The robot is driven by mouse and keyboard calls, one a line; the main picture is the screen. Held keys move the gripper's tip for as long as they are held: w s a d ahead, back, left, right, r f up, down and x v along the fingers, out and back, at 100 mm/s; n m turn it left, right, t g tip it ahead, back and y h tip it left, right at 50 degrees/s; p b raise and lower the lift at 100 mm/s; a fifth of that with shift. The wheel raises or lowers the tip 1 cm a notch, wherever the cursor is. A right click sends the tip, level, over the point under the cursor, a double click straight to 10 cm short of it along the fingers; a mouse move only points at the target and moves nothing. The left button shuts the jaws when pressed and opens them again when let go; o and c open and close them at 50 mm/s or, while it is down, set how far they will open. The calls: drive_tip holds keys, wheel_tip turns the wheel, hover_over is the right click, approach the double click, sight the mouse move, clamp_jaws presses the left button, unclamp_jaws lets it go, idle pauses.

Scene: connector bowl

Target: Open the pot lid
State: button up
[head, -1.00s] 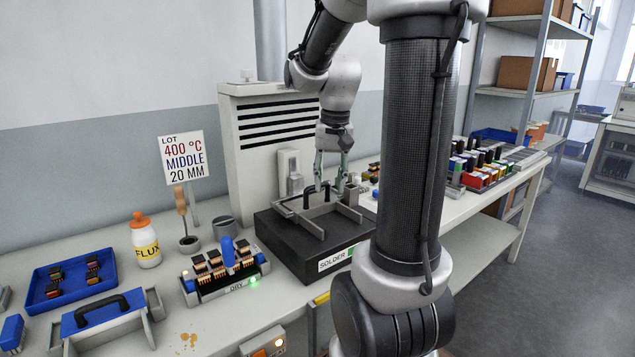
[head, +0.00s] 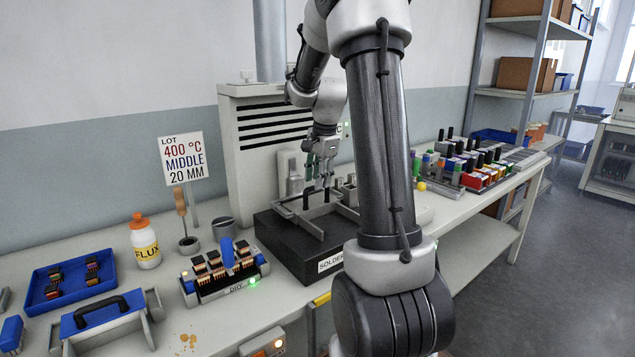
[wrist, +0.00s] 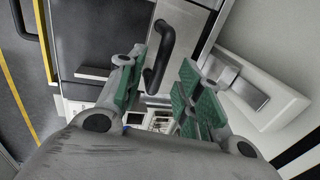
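The solder pot (head: 285,245) is a dark block on the bench with a grey metal rim. Its lid (wrist: 185,25) appears as a grey plate in the wrist view, carrying a black bar handle (wrist: 160,60). In the head view the handle (head: 305,200) is partly covered by my gripper (head: 320,184). In the wrist view my gripper (wrist: 157,85) has its green-padded fingers apart, with the handle ahead and nearer the left finger. Nothing is visibly held. The gap between fingers and handle is hard to judge.
A connector rack (head: 225,272), flux bottle (head: 145,245) and blue tray (head: 70,283) stand left of the pot. A vented grey cabinet (head: 235,165) is close behind it. My arm hides part of the pot's right side.

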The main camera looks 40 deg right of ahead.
drive_tip(key=shift+w+f, duration=0.15)
drive_tip(key=shift+f, duration=0.7)
clamp_jaws()
drive_tip(key=s, duration=0.9)
drive_tip(key=shift+s, duration=0.15)
unclamp_jaws()
drive_tip(key=shift+r, duration=0.15)
